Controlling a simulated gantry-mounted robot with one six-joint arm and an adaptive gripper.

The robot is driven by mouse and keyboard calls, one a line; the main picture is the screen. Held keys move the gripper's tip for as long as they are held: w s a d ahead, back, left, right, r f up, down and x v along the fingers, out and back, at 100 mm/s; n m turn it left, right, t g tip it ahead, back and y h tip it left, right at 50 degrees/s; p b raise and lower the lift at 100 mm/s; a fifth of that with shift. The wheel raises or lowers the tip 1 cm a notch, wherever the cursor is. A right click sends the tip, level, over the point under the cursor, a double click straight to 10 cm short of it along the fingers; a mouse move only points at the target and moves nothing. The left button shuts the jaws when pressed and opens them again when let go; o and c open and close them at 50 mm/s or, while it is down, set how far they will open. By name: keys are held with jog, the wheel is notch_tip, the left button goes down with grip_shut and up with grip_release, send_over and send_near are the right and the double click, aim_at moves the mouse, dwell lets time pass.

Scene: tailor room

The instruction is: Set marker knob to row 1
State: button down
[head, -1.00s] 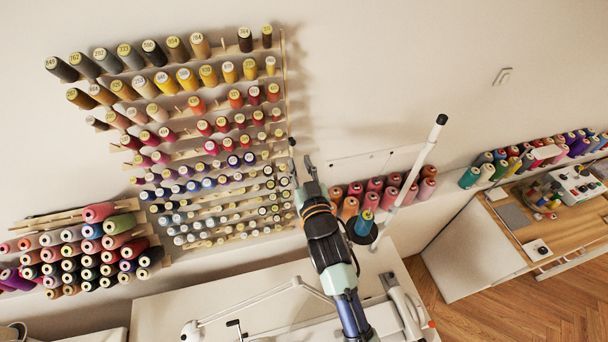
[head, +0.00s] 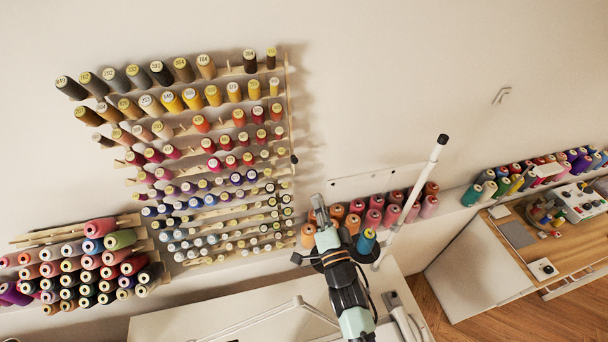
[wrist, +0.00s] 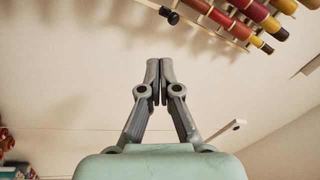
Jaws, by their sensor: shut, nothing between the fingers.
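The thread rack (head: 290,110) hangs on the wall, with several rows of spools. A small dark knob (head: 294,159), which looks like the marker knob, sits on the rack's right edge, about halfway down its height. It also shows in the wrist view (wrist: 174,18) near the top, at the end of a wooden strip. My gripper (head: 317,202) is shut and empty, below and slightly right of the knob in the head view. In the wrist view my fingertips (wrist: 159,63) are together, apart from the knob. I see no row numbers beside the rack's edge.
A white pole (head: 424,180) rises right of my arm, with a thread cone (head: 366,241) near its foot. Red and pink cones (head: 375,215) line the wall behind. The wall above my gripper is bare.

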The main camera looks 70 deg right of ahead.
aim_at(294, 160)
jog(key=w+d+r+m+t, duration=0.2)
jog(key=w+d+m, duration=0.4)
jog(key=m, duration=0.3)
jog(key=shift+w+d, duration=0.35)
jog(key=shift+w, duration=0.15)
jog(key=shift+r, duration=0.1)
jog(key=r+p, duration=0.1)
jog(key=r, duration=0.1)
jog(key=r+p, duration=0.2)
jog(key=shift+w+d+r, duration=0.1)
jog(key=shift+d+r, duration=0.05)
jog(key=shift+d, duration=0.05)
dwell(0.3)
